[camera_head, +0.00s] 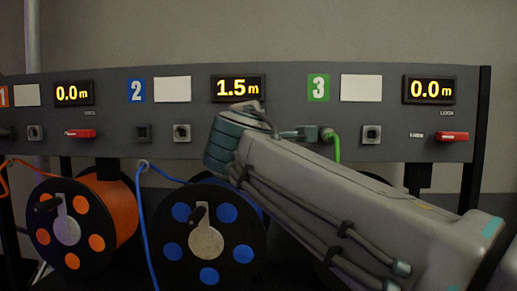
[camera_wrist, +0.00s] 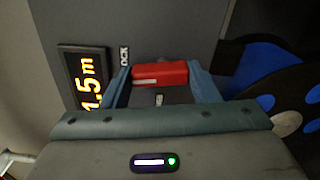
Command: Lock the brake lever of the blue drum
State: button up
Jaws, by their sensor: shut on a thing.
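The blue drum (camera_head: 180,240) stands under the panel's section 2, with blue discs on its dark face; part of it also shows in the wrist view (camera_wrist: 257,65). Its brake lever is the red handle (camera_wrist: 160,73) in the wrist view, beside the 1.5 m display (camera_wrist: 85,78). My gripper (camera_wrist: 160,76) is shut on this lever, one finger on each side.
The orange drum (camera_head: 110,205) stands at the left, with its red lever (camera_head: 80,133) above. Section 3 has another red lever (camera_head: 453,136) and a green cable (camera_head: 335,145) plugged in near my arm. A blue cable (camera_head: 143,210) hangs left of the blue drum.

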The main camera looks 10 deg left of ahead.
jog(key=shift+f+m+b, duration=0.1)
jog(key=shift+m+b, duration=0.65)
jog(key=shift+m, duration=0.35)
jog(key=o, duration=1)
